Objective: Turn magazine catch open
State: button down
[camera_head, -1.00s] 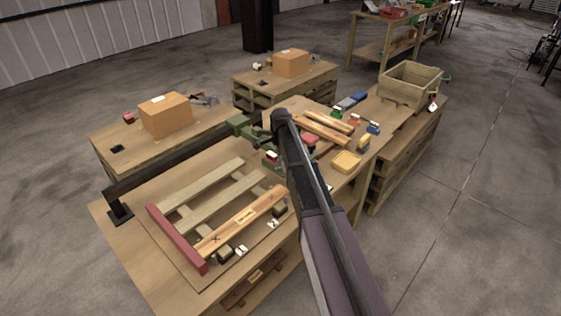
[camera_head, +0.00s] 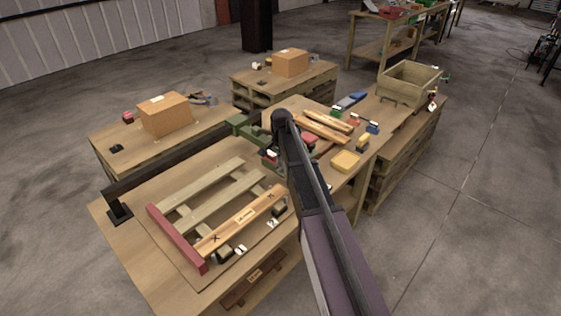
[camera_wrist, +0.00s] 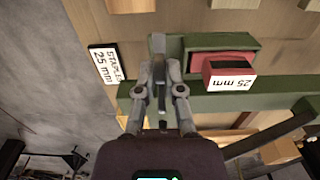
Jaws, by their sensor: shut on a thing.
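A green fixture (camera_wrist: 215,42) lies beyond and to the right of my gripper in the wrist view; I take it for the magazine's holder. A red block (camera_wrist: 222,66) with a white "25 mm" label sits in it. My gripper (camera_wrist: 160,88) has its two grey fingers close together at the fixture's left end. A narrow grey upright piece (camera_wrist: 158,44) shows between the fingertips, and they are shut on it. It appears to be the magazine catch, largely hidden by the fingers. In the head view the green fixture (camera_head: 240,124) shows beside my arm, which hides my gripper.
A "STAPLES 25 mm" label (camera_wrist: 105,63) lies left of the fingers. A wooden pallet frame with a red end bar (camera_head: 177,238) fills the near table. A wooden crate (camera_head: 409,82) stands farther right.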

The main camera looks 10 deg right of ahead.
jog(key=shift+s, duration=0.2)
jog(key=c, duration=0.8)
grip_release()
jog(key=shift+d+f, duration=0.1)
jog(key=shift+o, duration=0.2)
jog(key=shift+w, duration=0.15)
jog(key=shift+w, duration=0.1)
jog(key=shift+m, duration=0.3)
